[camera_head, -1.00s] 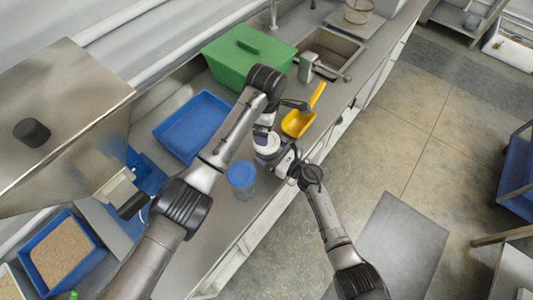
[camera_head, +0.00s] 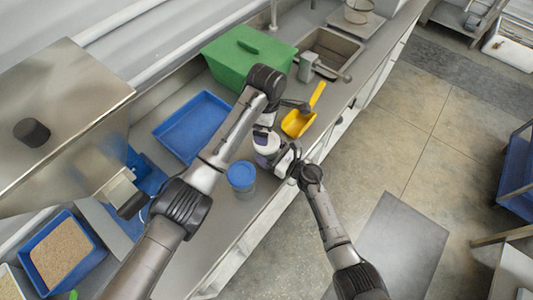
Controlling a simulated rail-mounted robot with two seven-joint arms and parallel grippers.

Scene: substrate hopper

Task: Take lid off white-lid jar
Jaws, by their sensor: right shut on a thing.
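The white-lid jar (camera_head: 266,144) stands on the counter near its front edge, between my two arms. Its white lid shows from above, partly covered by my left gripper (camera_head: 262,130). My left gripper is over the lid from behind; its fingers are too small and covered to tell open from shut. My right gripper (camera_head: 282,158) comes in from the right, low at the jar's side, and is shut on the jar. The lid appears to be on the jar.
A blue-lid jar (camera_head: 241,175) stands close by on the left. A yellow scoop (camera_head: 298,122) lies behind to the right. An empty blue tray (camera_head: 191,127) and a green bin (camera_head: 247,57) are further back. A sink (camera_head: 331,48) lies beyond.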

